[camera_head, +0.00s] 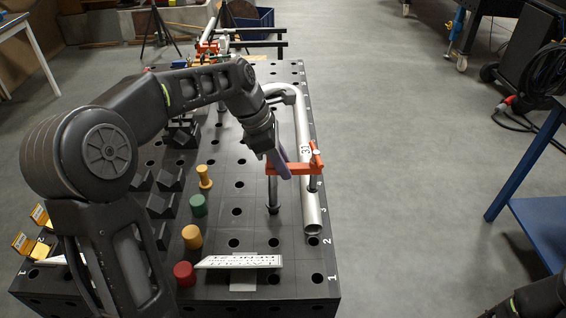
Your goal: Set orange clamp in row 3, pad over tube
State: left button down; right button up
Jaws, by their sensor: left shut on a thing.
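The orange clamp (300,168) stands at the right part of the perforated black table, its bar reaching right across the silver tube (303,130). Its dark post (272,190) goes down to a black collar at the table top; I cannot tell whether it is seated in a hole. The clamp's screw and dark pad (313,184) appear over the tube, near the row mark 3; contact is unclear. My left gripper (279,163), with a purple finger showing, is shut on the clamp's post end. My right gripper is not visible; only a black part of me shows at lower right.
Coloured pegs, a red one (184,273), a green one (198,205) and yellow ones, stand left of the clamp. Black blocks (161,205) sit further left. Another orange clamp (207,47) is at the far end.

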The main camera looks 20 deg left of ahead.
pick_arm(q)
jog(key=shift+f, duration=0.5)
jog(key=shift+f+b, duration=0.2)
jog(key=shift+b, duration=0.15)
jog(key=shift+f, duration=0.7)
jog(key=c, duration=1.2)
grip_release()
jog(key=shift+o, duration=0.2)
jog(key=b+v, duration=0.1)
jog(key=v, duration=0.7)
